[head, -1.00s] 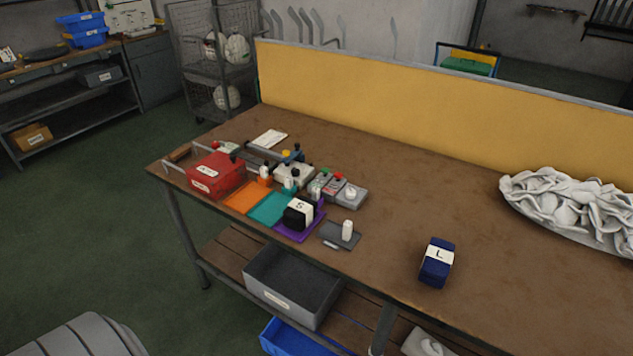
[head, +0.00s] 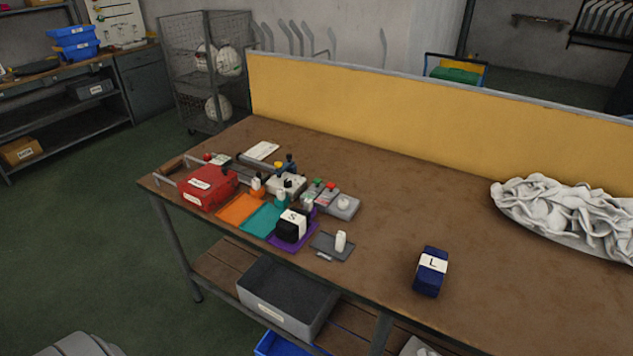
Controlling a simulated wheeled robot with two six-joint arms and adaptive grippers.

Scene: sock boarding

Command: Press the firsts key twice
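A small group of devices stands on the brown table. One has a green key (head: 318,182) and another has a red key (head: 331,187); they sit side by side. A grey box with a round white top (head: 343,206) stands just right of them. The labels are too small to read, so I cannot tell which key is the firsts key. Neither of my grippers is in view.
A red box (head: 208,188), orange mat (head: 238,207), teal mat (head: 260,217) and black block marked S (head: 291,226) lie near the keys. A dark blue block marked L (head: 430,279) stands farther right. White socks (head: 565,215) are heaped at right. The table's middle is clear.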

